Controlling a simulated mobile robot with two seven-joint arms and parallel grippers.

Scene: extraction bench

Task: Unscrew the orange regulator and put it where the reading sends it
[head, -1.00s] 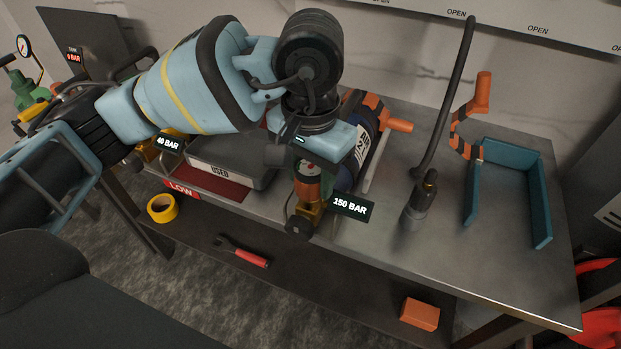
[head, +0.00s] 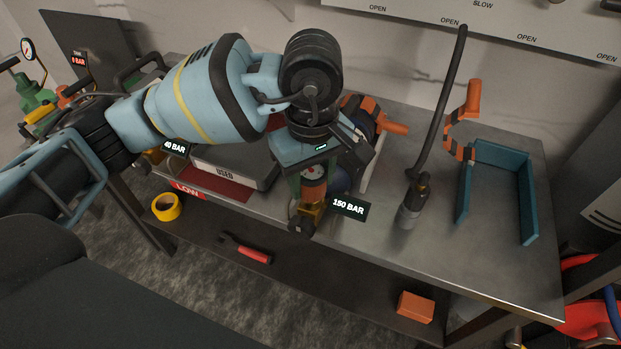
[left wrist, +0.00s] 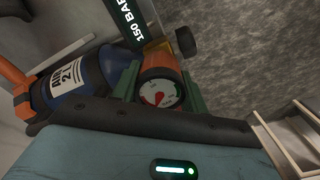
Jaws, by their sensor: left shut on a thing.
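The orange regulator (head: 314,192) has a round dial and a brass-coloured body, at the front end of the blue air cylinder (head: 366,128). A black sign reading 150 BAR (head: 349,206) stands beside it. My left gripper (head: 312,180) is above and around the regulator, its green fingers shut on it. In the left wrist view the orange regulator (left wrist: 160,65) sits between the fingers, dial towards the camera, with the blue cylinder (left wrist: 82,80) to its left. The gripper hides much of the cylinder and the joint in the head view. My right gripper is not in view.
A grey case marked USED (head: 238,168) and a red LOW area (head: 186,191) lie left of the regulator. A 40 BAR sign (head: 175,148) is further left. A hose with a grey fitting (head: 410,212) and a blue three-sided holder (head: 528,205) stand right. The bench's front right is clear.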

